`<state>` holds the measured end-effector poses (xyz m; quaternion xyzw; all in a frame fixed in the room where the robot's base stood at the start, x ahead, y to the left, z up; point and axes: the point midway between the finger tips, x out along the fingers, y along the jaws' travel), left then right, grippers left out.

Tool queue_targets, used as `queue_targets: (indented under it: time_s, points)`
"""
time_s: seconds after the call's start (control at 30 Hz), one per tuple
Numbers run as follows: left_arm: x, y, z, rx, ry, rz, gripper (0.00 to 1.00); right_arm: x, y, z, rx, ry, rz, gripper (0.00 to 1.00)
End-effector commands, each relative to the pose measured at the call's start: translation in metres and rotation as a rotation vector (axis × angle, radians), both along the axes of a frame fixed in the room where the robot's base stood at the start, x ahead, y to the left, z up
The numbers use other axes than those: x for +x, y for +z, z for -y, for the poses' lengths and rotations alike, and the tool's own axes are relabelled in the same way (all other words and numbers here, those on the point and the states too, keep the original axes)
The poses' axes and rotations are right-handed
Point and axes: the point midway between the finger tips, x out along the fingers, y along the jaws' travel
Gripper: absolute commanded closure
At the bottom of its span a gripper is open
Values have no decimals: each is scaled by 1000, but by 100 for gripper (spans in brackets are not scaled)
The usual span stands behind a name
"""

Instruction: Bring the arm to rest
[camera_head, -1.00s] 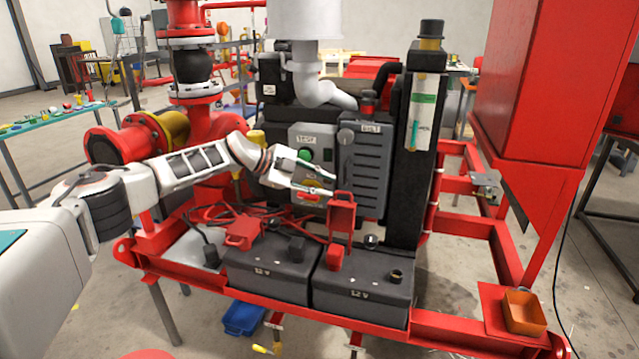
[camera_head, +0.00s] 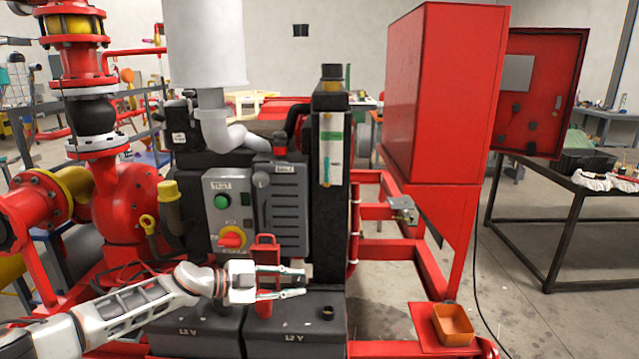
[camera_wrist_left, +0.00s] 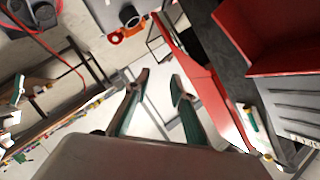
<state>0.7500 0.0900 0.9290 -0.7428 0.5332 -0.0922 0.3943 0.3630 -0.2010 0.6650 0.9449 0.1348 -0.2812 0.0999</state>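My left gripper (camera_head: 298,283) is in front of the pump skid, low over the two black 12 V batteries (camera_head: 205,333). Its two fingers are apart with nothing held between them. They also show apart and empty in the left wrist view (camera_wrist_left: 158,100). In the head view, the gripper overlaps the lower part of a red upright clamp-like part (camera_head: 264,250); I cannot tell whether they touch. My left arm comes in from the lower left. My right gripper is in neither view.
A grey control box (camera_head: 231,205) with a green button and a red-yellow switch stands behind the gripper. A red cabinet (camera_head: 430,90) rises at the right. An orange bin (camera_head: 453,325) sits on the skid's right corner. Open floor (camera_head: 560,310) lies at the far right.

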Motion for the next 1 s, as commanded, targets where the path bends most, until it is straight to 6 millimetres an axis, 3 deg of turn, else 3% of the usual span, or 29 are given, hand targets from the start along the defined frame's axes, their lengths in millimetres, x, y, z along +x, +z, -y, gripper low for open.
queue_targets:
  time_s: [0.03, 0.2, 0.43, 0.67, 0.87, 1.0]
  points:
    - [-18, -16, 21, -53, -1, -16, 76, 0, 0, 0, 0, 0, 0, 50]
    - [-65, -48, 70, -211, 48, -51, 76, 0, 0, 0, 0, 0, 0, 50]
    - [-120, -80, 96, -385, 198, -128, 76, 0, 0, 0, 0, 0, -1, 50]
    - [-168, -116, 81, -488, 417, -234, 76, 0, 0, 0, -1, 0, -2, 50]
    - [-213, -158, 40, -507, 639, -346, 76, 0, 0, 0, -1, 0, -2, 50]
    - [-255, -192, 0, -479, 797, -433, 76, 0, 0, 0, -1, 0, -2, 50]
